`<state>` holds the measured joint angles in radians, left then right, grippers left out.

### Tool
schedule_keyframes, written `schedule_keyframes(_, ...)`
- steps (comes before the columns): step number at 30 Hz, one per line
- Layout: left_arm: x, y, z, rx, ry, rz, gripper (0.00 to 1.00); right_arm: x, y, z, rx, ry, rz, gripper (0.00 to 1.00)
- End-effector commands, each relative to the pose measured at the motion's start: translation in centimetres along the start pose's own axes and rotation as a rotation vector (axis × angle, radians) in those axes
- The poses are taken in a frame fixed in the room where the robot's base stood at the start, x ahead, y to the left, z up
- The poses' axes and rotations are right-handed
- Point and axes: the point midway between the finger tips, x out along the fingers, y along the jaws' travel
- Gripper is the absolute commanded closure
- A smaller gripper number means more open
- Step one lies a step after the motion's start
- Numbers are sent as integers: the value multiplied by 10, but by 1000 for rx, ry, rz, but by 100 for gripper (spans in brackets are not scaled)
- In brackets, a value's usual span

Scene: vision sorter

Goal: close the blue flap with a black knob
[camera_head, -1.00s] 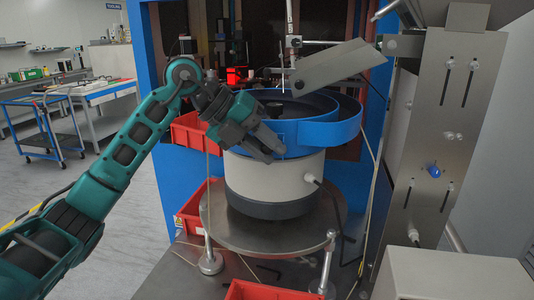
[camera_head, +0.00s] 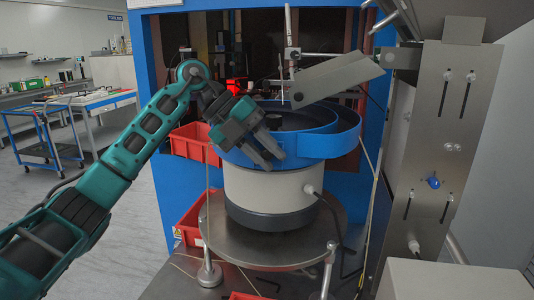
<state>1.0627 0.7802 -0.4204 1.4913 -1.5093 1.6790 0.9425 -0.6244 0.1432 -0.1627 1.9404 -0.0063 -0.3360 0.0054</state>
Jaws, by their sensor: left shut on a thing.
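My left arm comes in from the left, and its gripper (camera_head: 268,158) points down to the right against the front left of the blue bowl rim (camera_head: 310,146). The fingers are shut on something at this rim. They cover what they hold, which I take to be the black knob of the blue flap. I cannot make out the knob, or tell the flap apart from the blue rim around it, so how far it stands open does not show. The blue bowl sits on a white drum (camera_head: 272,188) with a dark base. My right gripper is not in view.
A grey metal chute (camera_head: 337,76) hangs over the bowl. A round steel plate (camera_head: 270,241) carries the drum. Red bins (camera_head: 188,222) stand at the left. A steel panel (camera_head: 450,140) closes off the right side.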

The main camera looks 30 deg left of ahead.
Motion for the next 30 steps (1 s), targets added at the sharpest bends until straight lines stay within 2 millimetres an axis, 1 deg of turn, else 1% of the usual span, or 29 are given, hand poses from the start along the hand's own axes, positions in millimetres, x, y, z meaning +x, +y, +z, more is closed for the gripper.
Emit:
schedule_keyframes(1, 0, 0, 0, -2, 0, -1, 100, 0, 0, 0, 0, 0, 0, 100)
schedule_keyframes(2, 0, 0, 0, -2, -1, -1, 74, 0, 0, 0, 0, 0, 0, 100)
schedule_keyframes(9, 0, 0, 0, -1, -1, -1, 53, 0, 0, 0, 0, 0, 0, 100)
schedule_keyframes(16, -1, 0, 0, 0, -2, -1, 53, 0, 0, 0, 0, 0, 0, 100)
schedule_keyframes(20, -11, 0, 1, 0, -5, -2, 53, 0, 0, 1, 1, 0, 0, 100)
schedule_keyframes(23, -28, 0, 1, 0, -7, -2, 53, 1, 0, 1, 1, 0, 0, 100)
schedule_keyframes(30, -82, -1, 0, -1, -7, -3, 53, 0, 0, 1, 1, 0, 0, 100)
